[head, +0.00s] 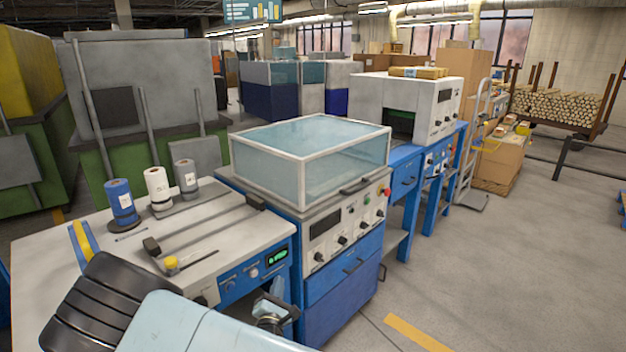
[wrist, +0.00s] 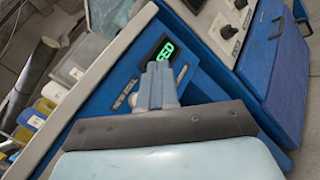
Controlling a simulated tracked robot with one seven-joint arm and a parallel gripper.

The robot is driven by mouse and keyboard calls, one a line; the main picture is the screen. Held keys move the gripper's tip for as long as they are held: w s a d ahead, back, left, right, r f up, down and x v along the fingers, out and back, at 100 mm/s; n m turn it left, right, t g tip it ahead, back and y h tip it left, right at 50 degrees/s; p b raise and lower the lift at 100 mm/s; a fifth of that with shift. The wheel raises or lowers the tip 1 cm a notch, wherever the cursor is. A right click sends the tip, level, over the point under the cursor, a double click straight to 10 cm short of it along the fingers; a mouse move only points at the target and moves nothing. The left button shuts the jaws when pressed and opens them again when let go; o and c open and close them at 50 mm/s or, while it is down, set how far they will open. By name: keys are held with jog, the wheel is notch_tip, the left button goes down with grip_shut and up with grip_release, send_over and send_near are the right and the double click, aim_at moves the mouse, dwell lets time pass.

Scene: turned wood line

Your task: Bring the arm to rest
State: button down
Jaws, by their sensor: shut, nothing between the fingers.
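My gripper (wrist: 158,75) shows in the wrist view with its fingers together and nothing between them. It is in front of the blue panel (wrist: 205,75) of the workbench, close to the green display (wrist: 163,55); I cannot tell whether it touches the panel. In the head view, light blue and dark parts of my arm fill the bottom left, over the near edge of the grey-topped workbench (head: 65,245). A small part of my arm's end shows low beside the bench front, and its fingertips are hard to make out there.
A blue cabinet with a clear-lidded box (head: 310,160) stands right of the workbench. Blue (head: 122,203), white (head: 158,188) and grey (head: 186,178) rolls stand on the bench. A white machine (head: 405,105) is farther back. The floor (head: 500,270) at right is open.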

jog(key=w+d+r+m+g+h, duration=0.1)
jog(key=d+r+m+g+h, duration=0.2)
jog(key=d+r+m+h, duration=0.4)
jog(key=w+d+r+m+g+h, duration=0.25)
jog(key=d+r+m+h, duration=0.2)
jog(key=d, duration=0.55)
jog(key=s+d+r+m+g, duration=0.3)
jog(key=d+r+m+g, duration=0.15)
jog(key=d, duration=0.25)
jog(key=s+d+r+m+g, duration=0.3)
jog(key=d+r+g, duration=0.2)
jog(key=d+g, duration=0.15)
jog(key=s+d+r+m+y, duration=0.2)
jog(key=s+r+m+y, duration=0.1)
jog(key=s+r, duration=0.3)
jog(key=s+d+r+m+t+y, duration=0.1)
jog(key=s+d+r+m+y, duration=0.1)
jog(key=s+r+y, duration=0.3)
jog(key=s+d+r+m+t+y, duration=0.1)
jog(key=s+d+r+m+y, duration=0.2)
jog(key=s+r, duration=0.4)
jog(key=s+m+y, duration=0.1)
jog(key=s, duration=0.3)
jog(key=shift+r, duration=0.2)
jog(key=shift+t, duration=0.25)
